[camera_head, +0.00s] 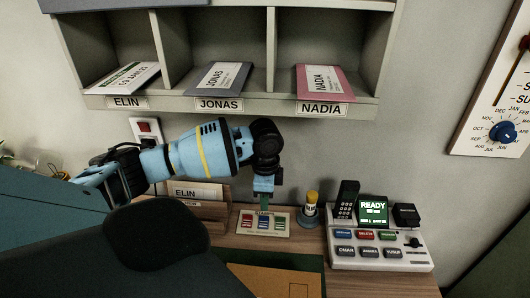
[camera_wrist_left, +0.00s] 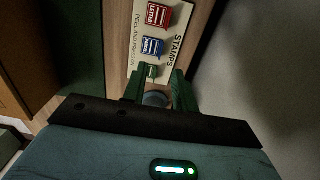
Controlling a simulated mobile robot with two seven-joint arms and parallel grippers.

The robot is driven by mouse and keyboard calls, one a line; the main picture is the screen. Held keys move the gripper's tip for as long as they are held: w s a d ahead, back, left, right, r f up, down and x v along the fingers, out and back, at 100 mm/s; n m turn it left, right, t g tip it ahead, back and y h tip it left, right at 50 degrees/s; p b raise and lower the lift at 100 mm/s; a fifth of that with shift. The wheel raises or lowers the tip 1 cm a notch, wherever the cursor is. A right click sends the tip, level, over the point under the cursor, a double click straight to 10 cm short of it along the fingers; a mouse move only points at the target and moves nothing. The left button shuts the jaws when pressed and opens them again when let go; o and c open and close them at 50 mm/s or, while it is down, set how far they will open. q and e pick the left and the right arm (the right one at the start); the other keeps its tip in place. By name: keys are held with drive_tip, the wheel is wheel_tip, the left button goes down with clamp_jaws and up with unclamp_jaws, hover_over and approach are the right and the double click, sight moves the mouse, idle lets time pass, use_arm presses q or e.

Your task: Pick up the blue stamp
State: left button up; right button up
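The blue stamp (camera_head: 264,223) lies flat in the middle of a pale stamp tray (camera_head: 239,229), between a red stamp (camera_head: 247,221) and a green stamp (camera_head: 281,223). In the left wrist view the blue stamp (camera_wrist_left: 152,47) shows beyond the fingertips, below the red stamp (camera_wrist_left: 159,15). The green stamp (camera_wrist_left: 152,71) appears between the fingertips in that picture. My left gripper (camera_head: 264,206) points down just above the tray. In the left wrist view its green fingers (camera_wrist_left: 158,77) stand apart with nothing held. Contact with the tray cannot be told. My right gripper is not in view.
A yellow-topped stick (camera_head: 312,199) on a round base stands right of the tray. A button console (camera_head: 380,254) is farther right. A wooden holder (camera_head: 213,210) with a letter is at left. Name-labelled pigeonholes (camera_head: 235,105) hang above. A brown envelope (camera_head: 275,282) lies in front.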

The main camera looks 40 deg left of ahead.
sight(263, 220)
use_arm(q)
drive_tip(key=shift+w+f, duration=0.1)
drive_tip(key=shift+f, duration=0.75)
drive_tip(key=f, duration=0.4)
drive_tip(key=shift+s+a, duration=0.35)
drive_tip(key=shift+f, duration=0.5)
drive_tip(key=shift+c, duration=0.5)
clamp_jaws()
